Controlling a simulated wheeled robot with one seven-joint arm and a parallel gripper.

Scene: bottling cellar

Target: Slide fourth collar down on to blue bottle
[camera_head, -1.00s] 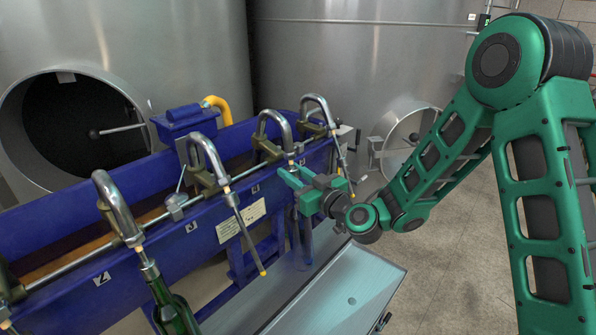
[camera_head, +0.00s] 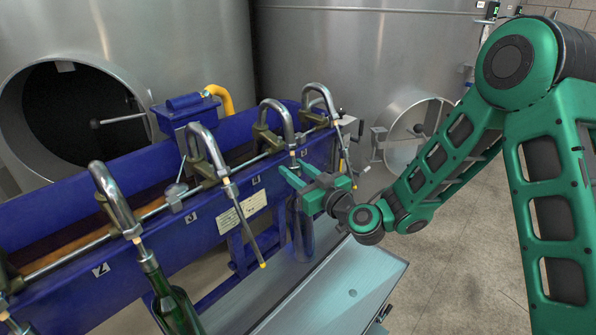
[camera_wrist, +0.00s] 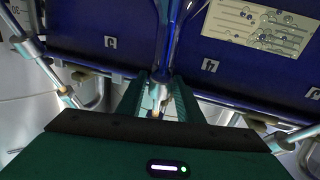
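The fourth filling spout (camera_head: 276,118) is a bent chrome tube clamped on the rail, and its lower end comes down at my gripper (camera_head: 291,172).
A green bottle (camera_head: 175,305) stands under the second spout. The third spout (camera_head: 205,150) hangs free with a thin tube, close left of my gripper. The blue trough (camera_head: 130,245) lies behind. A pale metal bench (camera_head: 350,285) spreads in front.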

